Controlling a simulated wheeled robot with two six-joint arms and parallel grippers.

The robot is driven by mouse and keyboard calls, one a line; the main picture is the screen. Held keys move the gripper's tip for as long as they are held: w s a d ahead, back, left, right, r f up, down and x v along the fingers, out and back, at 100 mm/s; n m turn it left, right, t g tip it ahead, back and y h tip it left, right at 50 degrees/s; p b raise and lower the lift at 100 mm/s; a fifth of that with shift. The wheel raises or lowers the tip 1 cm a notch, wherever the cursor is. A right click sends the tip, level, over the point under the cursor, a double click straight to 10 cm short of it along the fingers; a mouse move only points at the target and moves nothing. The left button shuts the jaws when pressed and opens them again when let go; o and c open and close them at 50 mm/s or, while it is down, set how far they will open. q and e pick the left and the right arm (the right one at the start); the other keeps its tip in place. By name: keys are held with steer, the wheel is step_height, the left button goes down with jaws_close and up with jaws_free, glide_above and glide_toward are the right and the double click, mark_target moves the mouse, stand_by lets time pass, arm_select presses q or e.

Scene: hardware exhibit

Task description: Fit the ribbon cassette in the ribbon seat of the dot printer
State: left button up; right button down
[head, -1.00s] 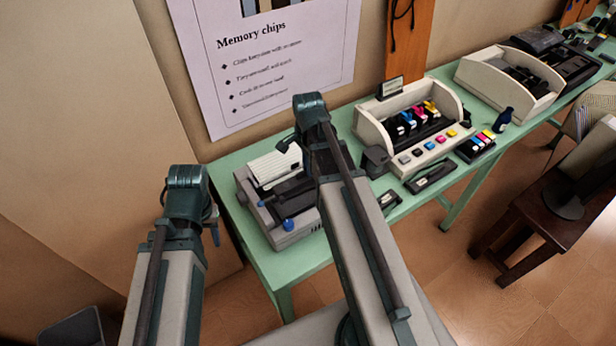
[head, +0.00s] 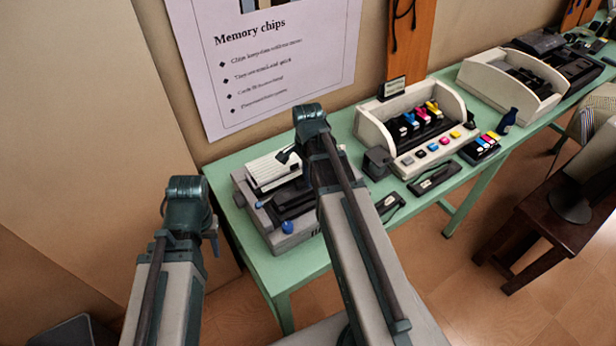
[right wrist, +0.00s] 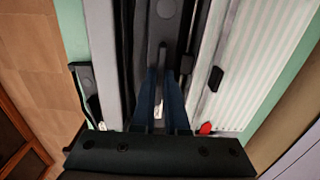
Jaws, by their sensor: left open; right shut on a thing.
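The dot printer (head: 283,241) stands at the near left end of the green table, partly hidden by my right arm. In the right wrist view its pale casing (right wrist: 104,35), dark middle and white ribbed part (right wrist: 240,60) fill the middle. My right gripper (right wrist: 162,88) is above the printer, shut on the dark, long ribbon cassette (right wrist: 165,40), which has a round grey hub. I cannot tell whether the cassette touches the seat; the seat beneath is mostly hidden. In the head view my right gripper (head: 286,155) is largely hidden. My left gripper (head: 213,240) is open, off the table to the left.
A black cartridge-like piece (right wrist: 86,82) lies beside the printer. Another (head: 435,180) lies further right on the table. A beige inkjet unit (head: 400,135) with coloured cartridges and a small dark box (head: 377,162) stand to the printer's right. A wall (head: 225,150) rises behind.

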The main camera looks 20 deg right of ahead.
steer(key=c, duration=0.9)
jaws_free()
steer(key=shift+f, duration=0.1)
step_height(320, 180, up, 13)
steer(key=p, duration=1.3)
steer(key=s+a+n, duration=0.3)
steer(key=a+n, duration=0.3)
steer(key=s+a+n, duration=0.4)
steer(key=a+n, duration=0.3)
steer(key=s+a+n+h, duration=0.1)
steer(key=s+a+n, duration=0.3)
steer(key=a+n, duration=0.3)
steer(key=shift+r, duration=0.2)
step_height(320, 180, down, 7)
steer(key=b, duration=0.7)
steer(key=shift+f, duration=0.1)
